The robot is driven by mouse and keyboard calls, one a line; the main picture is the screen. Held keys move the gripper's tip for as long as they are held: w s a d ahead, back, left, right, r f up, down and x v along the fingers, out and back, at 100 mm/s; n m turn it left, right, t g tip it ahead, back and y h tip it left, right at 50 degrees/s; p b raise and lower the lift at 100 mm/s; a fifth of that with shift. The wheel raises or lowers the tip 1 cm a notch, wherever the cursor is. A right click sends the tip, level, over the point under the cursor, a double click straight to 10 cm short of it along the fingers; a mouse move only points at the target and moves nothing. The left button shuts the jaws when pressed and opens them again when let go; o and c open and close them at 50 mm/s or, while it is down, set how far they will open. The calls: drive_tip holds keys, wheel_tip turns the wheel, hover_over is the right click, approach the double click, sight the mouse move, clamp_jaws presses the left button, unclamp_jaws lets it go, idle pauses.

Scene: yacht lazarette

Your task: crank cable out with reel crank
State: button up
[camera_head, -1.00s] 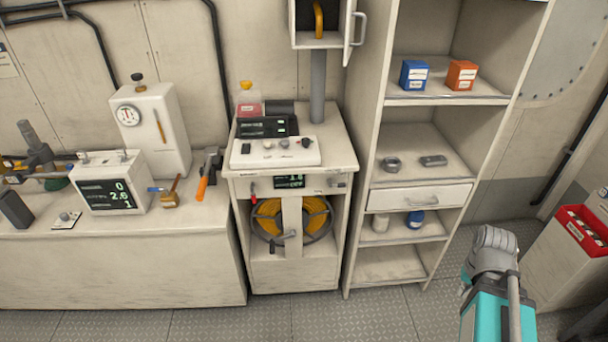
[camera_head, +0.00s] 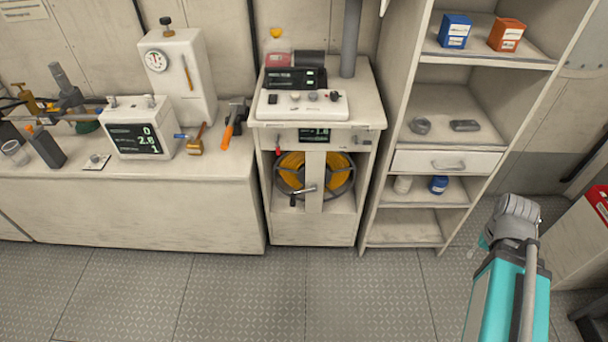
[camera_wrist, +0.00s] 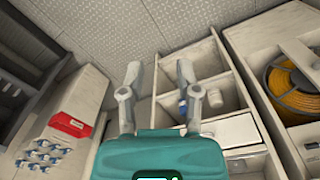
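The cable reel (camera_head: 318,174) with yellow-orange cable sits in the open lower bay of the centre cabinet. Its crank (camera_head: 303,190) has a dark handle and lies at the reel's lower left front, left of a pale upright bar. The reel also shows at the right of the wrist view (camera_wrist: 298,88). In the wrist view, my gripper (camera_wrist: 160,72) has its two fingers spread apart with nothing between them. It is well away from the reel. In the head view my arm stands at the lower right, and its fingers are not clearly seen.
A tall shelf (camera_head: 403,218) with boxes and jars stands right of the reel cabinet. A workbench (camera_head: 130,210) with instruments is at the left. A red tray (camera_wrist: 68,124) sits on a cabinet at the right of the room. The metal floor (camera_head: 240,295) in front is clear.

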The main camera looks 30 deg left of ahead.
drive_tip(key=shift+o, duration=0.9)
drive_tip(key=w+a+f+n+t+h+b, duration=0.1)
drive_tip(key=w+a+f+n+b, duration=0.2)
drive_tip(key=f+b, duration=0.4)
drive_tip(key=shift+w+n+t+h, duration=0.4)
drive_tip(key=shift+w, duration=0.2)
drive_tip(key=w+a+f+n+t+h+b, duration=0.2)
drive_tip(key=w+a+f+n+t+b, duration=0.5)
drive_tip(key=a+f+n+b, duration=0.6)
drive_tip(key=n+t+y+b, duration=0.7)
drive_tip(key=n+y+b, duration=0.6)
drive_tip(key=n+b, duration=1.6)
approach(293, 199)
drive_tip(key=s+d+m+b, duration=0.1)
drive_tip(key=s+m+b, duration=0.2)
drive_tip(key=shift+w+d+f+p, duration=0.2)
drive_tip(key=shift+f+p, duration=0.1)
drive_tip(key=shift+f, duration=0.1)
drive_tip(key=shift+w, duration=0.15)
drive_tip(key=x, duration=1.3)
drive_tip(key=shift+w+a+f, duration=0.2)
drive_tip(key=shift+w+a, duration=0.05)
